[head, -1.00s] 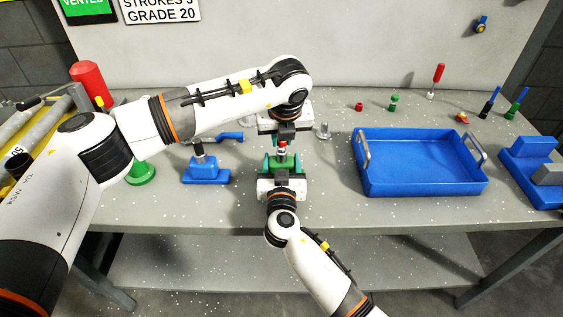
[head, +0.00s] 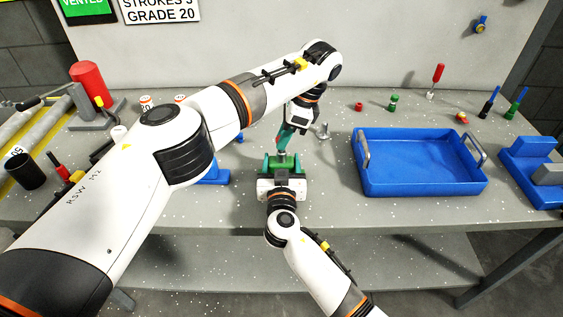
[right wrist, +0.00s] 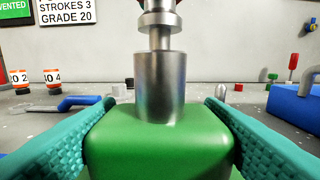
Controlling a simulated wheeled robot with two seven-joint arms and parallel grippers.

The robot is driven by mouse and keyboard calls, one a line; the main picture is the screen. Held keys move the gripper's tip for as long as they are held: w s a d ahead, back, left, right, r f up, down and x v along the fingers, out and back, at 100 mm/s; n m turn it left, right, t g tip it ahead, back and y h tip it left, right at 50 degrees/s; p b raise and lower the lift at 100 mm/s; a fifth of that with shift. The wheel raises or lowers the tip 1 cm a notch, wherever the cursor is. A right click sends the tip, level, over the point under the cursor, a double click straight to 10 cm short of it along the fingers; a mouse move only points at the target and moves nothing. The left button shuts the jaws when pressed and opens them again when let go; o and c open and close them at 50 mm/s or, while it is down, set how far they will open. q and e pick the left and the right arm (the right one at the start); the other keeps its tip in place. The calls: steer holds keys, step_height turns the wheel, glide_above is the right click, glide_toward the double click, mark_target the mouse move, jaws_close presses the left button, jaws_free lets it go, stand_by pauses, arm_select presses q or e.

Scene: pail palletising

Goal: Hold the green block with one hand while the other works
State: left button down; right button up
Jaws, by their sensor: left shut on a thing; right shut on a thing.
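The green block (head: 282,163) is above the worktop near the bench's front edge. My right gripper (head: 281,176) comes in from the front and is shut on it. In the right wrist view, the green block (right wrist: 160,145) sits between the two teal fingers. A metal fitting (right wrist: 158,85) stands upright on its top, with a narrower neck, a collar and a dark red part at the upper picture edge. My left gripper (head: 286,139) is above the block, tilted, with its teal fingers shut on the top of the fitting. The fingertips' exact grip is too small to see.
A blue tray (head: 420,187) with metal handles stands to the right. A blue fixture (head: 216,172) is partly hidden behind my left arm. Small tools and parts stand at the back right.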

arm_select(q)
steer(key=c, duration=1.1)
jaws_free()
steer(key=shift+s+a+m+t+h, duration=0.15)
steer(key=shift+m+t+h, duration=0.65)
steer(key=shift+m, duration=3.4)
steer(key=shift+a+m+t+h, duration=0.25)
steer(key=shift+m+h, duration=1.1)
steer(key=shift+m, duration=2.85)
steer(key=shift+s+a+m+t+h, duration=0.1)
steer(key=shift+m+t+h, duration=0.7)
steer(key=shift+m, duration=3.4)
steer(key=shift+g+h, duration=0.25)
jaws_close()
